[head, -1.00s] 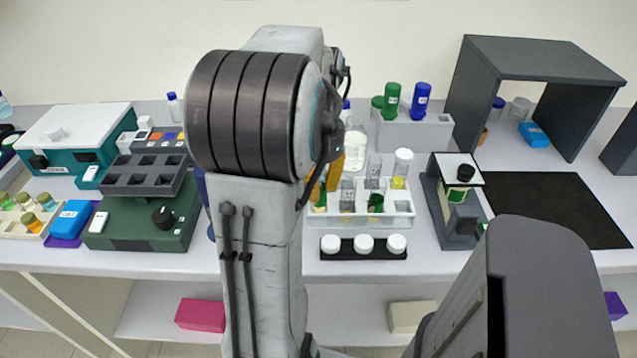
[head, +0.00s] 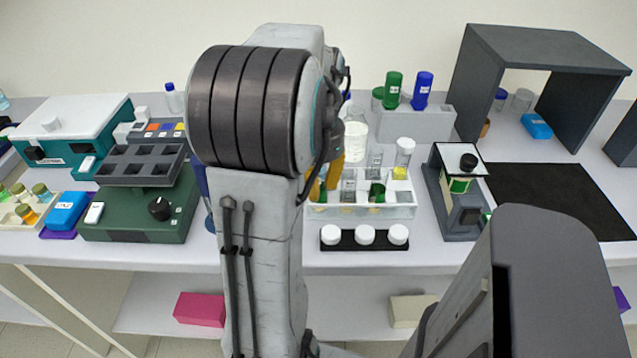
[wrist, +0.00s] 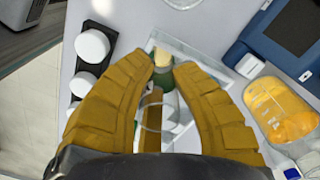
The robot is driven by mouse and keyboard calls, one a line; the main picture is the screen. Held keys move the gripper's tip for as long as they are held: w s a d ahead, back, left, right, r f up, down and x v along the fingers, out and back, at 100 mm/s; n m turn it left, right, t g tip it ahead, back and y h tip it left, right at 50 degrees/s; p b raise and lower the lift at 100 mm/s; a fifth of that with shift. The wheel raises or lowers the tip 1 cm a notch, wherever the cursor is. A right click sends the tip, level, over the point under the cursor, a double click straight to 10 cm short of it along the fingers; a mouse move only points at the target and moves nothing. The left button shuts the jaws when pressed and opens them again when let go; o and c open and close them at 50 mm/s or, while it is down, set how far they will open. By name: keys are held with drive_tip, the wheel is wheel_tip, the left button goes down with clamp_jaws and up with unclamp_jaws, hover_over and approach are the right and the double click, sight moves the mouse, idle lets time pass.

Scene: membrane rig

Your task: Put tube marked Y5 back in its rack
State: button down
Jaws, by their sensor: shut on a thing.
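My gripper shows in the wrist view (wrist: 167,66) as two yellow-brown fingers, shut on a tube whose pale top (wrist: 162,57) shows between the fingertips. Its mark cannot be read, and its lower part is hard to make out. In the head view my arm hides most of the gripper; part of a yellow finger (head: 336,172) shows over the left end of the clear rack (head: 400,212). The rack holds a white-capped tube with yellow content (head: 403,157), a clear tube (head: 374,164) and a tube with green content (head: 377,191). Whether the held tube touches the rack is unclear.
A black strip with three white caps (head: 364,237) lies in front of the rack. A grey block with green and blue bottles (head: 412,122) stands behind it. A dark device (head: 460,195) is at right, a green device (head: 140,215) at left.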

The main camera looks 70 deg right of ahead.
drive_tip(key=shift+f, duration=0.35)
drive_tip(key=c, duration=1.1)
unclamp_jaws()
drive_tip(key=r, duration=1.2)
drive_tip(key=shift+d, duration=0.2)
